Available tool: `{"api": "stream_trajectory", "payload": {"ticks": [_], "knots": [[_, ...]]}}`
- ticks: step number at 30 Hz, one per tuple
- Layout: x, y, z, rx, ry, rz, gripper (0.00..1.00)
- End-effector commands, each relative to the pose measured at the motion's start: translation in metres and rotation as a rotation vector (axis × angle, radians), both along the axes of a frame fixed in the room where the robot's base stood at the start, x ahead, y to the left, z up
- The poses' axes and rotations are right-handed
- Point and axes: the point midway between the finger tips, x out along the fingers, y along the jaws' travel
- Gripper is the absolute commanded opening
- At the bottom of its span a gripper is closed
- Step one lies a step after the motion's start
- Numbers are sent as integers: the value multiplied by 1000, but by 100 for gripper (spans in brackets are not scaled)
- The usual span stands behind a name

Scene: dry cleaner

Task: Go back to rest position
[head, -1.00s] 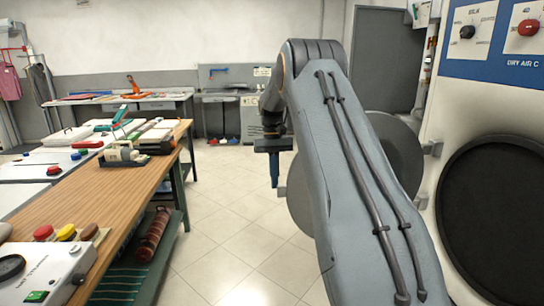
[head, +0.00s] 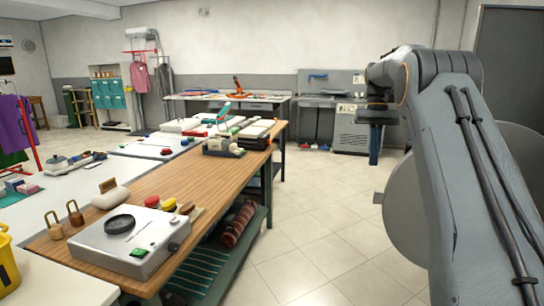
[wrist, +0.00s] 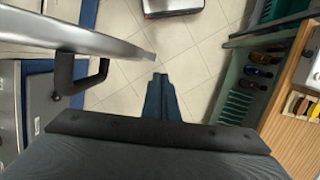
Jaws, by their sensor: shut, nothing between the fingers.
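My gripper (head: 375,145) hangs pointing down at the end of my arm, right of centre in the head view, above the tiled floor. Its blue fingers are together and hold nothing; they also show in the wrist view (wrist: 160,98). A round grey machine door (head: 405,210) stands open behind my arm and is partly hidden by it. In the wrist view the door (wrist: 70,38) has a dark handle (wrist: 82,75) left of my gripper, apart from the fingers.
A long wooden-topped table (head: 165,185) with a green lower shelf (head: 215,270) runs along the left. A grey box with a round black pad (head: 130,240) stands on its near end. Workbenches line the back wall. Tiled floor (head: 310,220) is clear in the middle.

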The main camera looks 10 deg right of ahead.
Motion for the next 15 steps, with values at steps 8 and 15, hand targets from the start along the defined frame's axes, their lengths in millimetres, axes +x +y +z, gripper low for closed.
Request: {"api": "stream_trajectory", "payload": {"ticks": [8, 15], "knots": [[-28, 60, -30, -20, -69, 66, 0], [-86, 119, -68, -36, -148, 129, 0]]}}
